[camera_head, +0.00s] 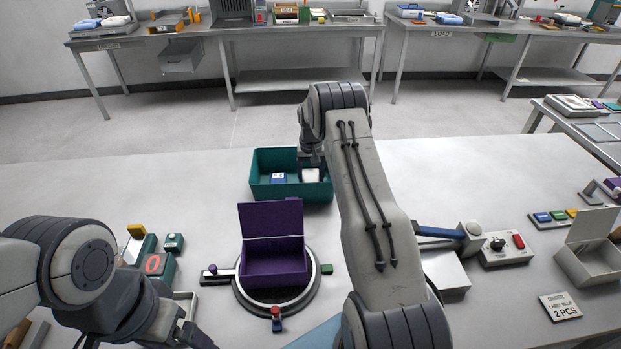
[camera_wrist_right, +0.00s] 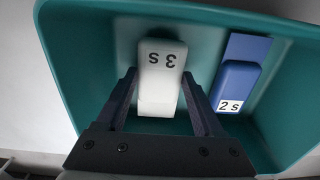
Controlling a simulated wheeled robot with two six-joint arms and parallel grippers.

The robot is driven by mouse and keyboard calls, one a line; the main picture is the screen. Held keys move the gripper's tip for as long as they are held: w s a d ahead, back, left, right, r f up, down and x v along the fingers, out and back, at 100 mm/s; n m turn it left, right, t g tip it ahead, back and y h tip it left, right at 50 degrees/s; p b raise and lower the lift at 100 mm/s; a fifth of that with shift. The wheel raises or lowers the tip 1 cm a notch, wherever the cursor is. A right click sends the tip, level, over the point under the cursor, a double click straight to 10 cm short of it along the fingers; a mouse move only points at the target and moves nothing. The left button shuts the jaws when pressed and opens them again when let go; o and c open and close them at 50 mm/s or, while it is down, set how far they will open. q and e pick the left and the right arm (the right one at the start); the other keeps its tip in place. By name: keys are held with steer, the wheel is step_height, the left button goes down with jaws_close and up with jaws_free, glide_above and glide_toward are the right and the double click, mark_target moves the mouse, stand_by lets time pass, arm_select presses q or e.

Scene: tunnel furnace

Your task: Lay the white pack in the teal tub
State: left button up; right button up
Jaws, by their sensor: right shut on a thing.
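The teal tub (camera_head: 262,189) stands on the near table, beyond the purple box; its wall also fills much of the right wrist view (camera_wrist_right: 78,75). The white pack (camera_wrist_right: 160,75), marked "3 s", is inside the tub's outline between the fingers of my right gripper (camera_wrist_right: 168,95), which is shut on it. The pack also shows in the head view (camera_head: 311,175), at the tub's right side. I cannot tell whether it touches the tub floor. A blue pack (camera_wrist_right: 238,85), marked "2 s", lies in the tub beside it. My left gripper (camera_head: 190,335) is at the lower left, mostly hidden by its arm.
An open purple box (camera_head: 275,262) sits on a round turntable in front of the tub. A blue-handled lever device (camera_head: 445,270) and a button box (camera_head: 503,248) stand right of my right arm. The table left of the tub is clear.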

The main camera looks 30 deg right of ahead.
mark_target(311, 181)
steer(key=shift+f, duration=0.2)
stand_by(0.4)
steer(key=o, duration=1.4)
steer(key=shift+r+p, duration=5)
steer(key=shift+r, duration=3)
